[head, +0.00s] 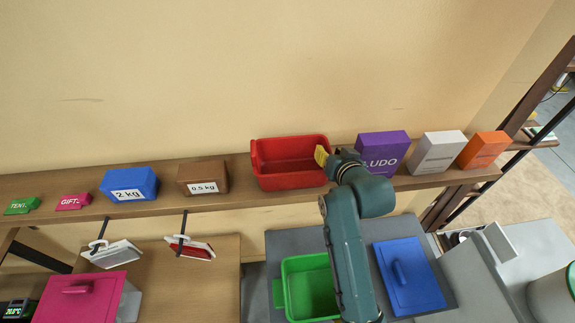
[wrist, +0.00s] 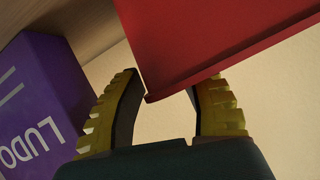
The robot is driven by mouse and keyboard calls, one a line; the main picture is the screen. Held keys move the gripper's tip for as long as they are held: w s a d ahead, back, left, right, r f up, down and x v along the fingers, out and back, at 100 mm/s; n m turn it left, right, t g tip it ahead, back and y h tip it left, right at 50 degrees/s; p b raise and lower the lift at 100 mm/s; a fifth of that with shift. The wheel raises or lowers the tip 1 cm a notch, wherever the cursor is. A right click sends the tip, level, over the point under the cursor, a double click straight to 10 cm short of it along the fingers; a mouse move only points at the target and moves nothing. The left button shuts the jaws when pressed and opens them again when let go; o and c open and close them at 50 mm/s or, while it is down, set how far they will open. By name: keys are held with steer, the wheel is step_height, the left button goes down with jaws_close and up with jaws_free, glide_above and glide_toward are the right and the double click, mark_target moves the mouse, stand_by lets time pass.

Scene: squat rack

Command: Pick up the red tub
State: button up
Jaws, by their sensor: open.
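The red tub (head: 290,178) sits upright on the wooden shelf (head: 240,193) against the wall, open at the top. My gripper (head: 323,156) is at the tub's right end, near its rim; my arm hides part of that end. In the wrist view the tub (wrist: 205,40) fills the upper right. My gripper (wrist: 168,105) is open there, with its yellow-padded fingers on either side of the tub's lower corner edge in the picture. I cannot tell whether either finger touches the tub.
A purple LUDO box (head: 383,152) stands just right of my gripper, with a white box (head: 437,152) and an orange box (head: 483,149) beyond. A brown 0.5 kg block (head: 203,178) stands left of the tub. A green tub (head: 308,287) is below.

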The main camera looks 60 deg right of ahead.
steer(key=shift+c, duration=0.2)
jaws_close()
